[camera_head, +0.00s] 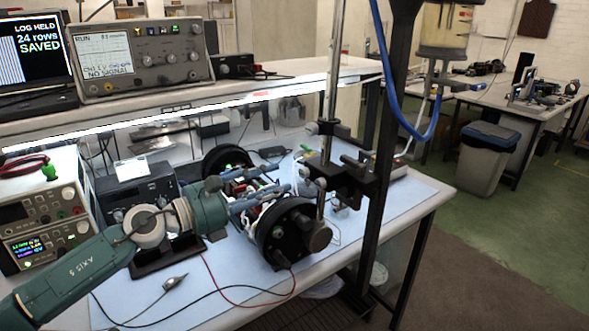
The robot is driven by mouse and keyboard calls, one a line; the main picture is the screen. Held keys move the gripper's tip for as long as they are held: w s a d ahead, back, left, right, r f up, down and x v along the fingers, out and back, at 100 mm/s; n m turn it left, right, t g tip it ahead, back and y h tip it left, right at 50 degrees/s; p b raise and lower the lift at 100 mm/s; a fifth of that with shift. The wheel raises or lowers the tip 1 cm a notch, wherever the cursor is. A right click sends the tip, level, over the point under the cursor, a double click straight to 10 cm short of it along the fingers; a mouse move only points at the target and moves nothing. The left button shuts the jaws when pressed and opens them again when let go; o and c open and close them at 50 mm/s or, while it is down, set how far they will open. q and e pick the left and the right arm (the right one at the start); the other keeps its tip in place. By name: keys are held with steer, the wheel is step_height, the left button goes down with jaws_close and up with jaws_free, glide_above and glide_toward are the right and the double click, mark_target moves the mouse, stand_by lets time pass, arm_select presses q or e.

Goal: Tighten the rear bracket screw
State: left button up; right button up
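An opened cylinder assembly lies on the blue mat (395,203), with a black round end cap (288,235) at the front and another dark round end (228,158) at the back. Wiring and small electronics (245,184) show between them. My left gripper (281,179) reaches over this middle part from the left. Its two blue-grey fingers are apart, with nothing visible held between them. They hide part of the electronics. The rear bracket and its screw are too small or hidden to make out. My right gripper is not in view.
A black clamp (345,180) on a metal post (333,85) stands right beside the cylinder. A probe (174,283) and red and black leads lie on the front mat. Instruments (40,212) crowd the left. The mat's right side is mostly clear.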

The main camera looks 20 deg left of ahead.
mark_target(301, 174)
arm_select(q)
steer(key=p+x, duration=0.2)
steer(key=x, duration=0.4)
steer(key=shift+w+d, duration=0.25)
steer(key=shift+w, duration=0.1)
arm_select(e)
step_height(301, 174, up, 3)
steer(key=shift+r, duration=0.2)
arm_select(q)
jaws_close()
steer(key=shift+f+m+b, duration=0.25)
steer(key=shift+m+b, duration=0.7)
steer(key=shift+m, duration=0.05)
steer(key=shift+r, duration=0.2)
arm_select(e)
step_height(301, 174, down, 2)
